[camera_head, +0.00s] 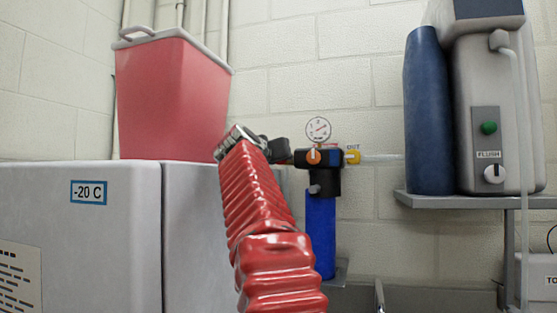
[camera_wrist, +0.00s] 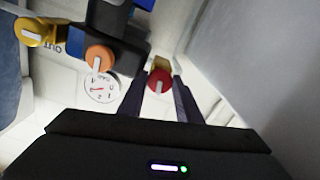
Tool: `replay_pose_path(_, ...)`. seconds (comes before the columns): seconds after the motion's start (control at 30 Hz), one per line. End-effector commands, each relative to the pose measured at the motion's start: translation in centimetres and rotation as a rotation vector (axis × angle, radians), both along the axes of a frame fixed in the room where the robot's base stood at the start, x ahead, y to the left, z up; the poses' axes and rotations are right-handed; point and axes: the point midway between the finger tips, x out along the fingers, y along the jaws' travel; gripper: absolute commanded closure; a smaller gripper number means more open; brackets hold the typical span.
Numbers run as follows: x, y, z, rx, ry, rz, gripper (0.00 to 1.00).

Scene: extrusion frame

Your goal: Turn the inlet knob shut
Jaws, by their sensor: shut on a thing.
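The red inlet knob (camera_wrist: 160,78) shows in the wrist view on a brass-coloured fitting at the side of the black valve body, opposite the yellow OUT knob (camera_wrist: 31,33). A white pointer mark on it runs roughly up and down in that picture. The two dark fingers of my gripper (camera_wrist: 160,93) lie either side of the red knob and are shut on it. In the head view my gripper (camera_head: 280,150) reaches the left side of the valve body (camera_head: 322,172) and hides the red knob. No inlet label is readable.
An orange knob (camera_head: 314,156) and a round gauge (camera_head: 318,129) sit close beside my gripper, above a blue cylinder (camera_head: 321,230). A white -20 C cabinet (camera_head: 80,235) bearing a red bin (camera_head: 170,95) stands left. A shelf (camera_head: 470,201) with a FLUSH unit (camera_head: 487,110) is right.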

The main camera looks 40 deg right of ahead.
Motion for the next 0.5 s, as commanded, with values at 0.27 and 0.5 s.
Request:
replay_pose_path(0.27, 0.3, -0.11, -0.6, 0.095, -0.157, -0.001, 0.91)
replay_pose_path(0.5, 0.3, -0.1, -0.58, 0.127, -0.22, -0.001, 0.91)
